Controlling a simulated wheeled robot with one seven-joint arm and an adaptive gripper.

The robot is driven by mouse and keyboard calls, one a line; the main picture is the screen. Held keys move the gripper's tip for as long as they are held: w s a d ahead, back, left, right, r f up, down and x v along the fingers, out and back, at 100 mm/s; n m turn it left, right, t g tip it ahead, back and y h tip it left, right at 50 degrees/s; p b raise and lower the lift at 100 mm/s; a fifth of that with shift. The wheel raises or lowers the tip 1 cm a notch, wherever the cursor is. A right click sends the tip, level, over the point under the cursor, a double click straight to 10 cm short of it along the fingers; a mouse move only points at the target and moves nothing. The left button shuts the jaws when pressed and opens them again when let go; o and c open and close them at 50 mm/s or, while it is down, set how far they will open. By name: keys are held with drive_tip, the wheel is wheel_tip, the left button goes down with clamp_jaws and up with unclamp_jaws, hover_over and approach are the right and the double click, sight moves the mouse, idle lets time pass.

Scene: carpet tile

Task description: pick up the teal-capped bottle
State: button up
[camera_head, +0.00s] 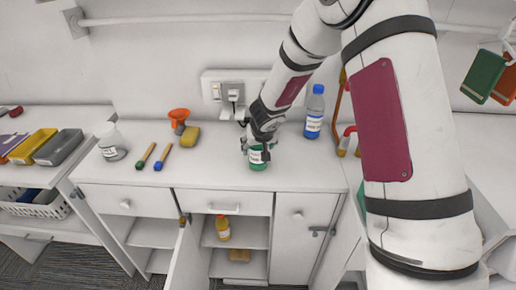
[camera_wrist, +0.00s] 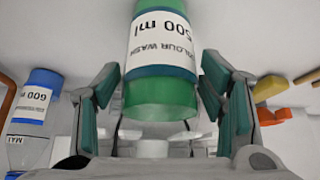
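A green bottle (camera_head: 257,164) with a white label stands on the white worktop near its front edge, under my gripper (camera_head: 262,146). In the wrist view the same bottle (camera_wrist: 162,50) appears upside down, its label reading 500 ml, between the two fingers of my gripper (camera_wrist: 165,85). The fingers are spread, with a narrow gap showing on each side of the bottle.
A blue-capped bottle (camera_head: 315,112) stands close behind on the right. A cabinet door (camera_head: 187,258) hangs open below.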

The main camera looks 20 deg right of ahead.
drive_tip(key=c, duration=1)
drive_tip(key=shift+c, duration=0.2)
drive_tip(key=shift+r, duration=0.25)
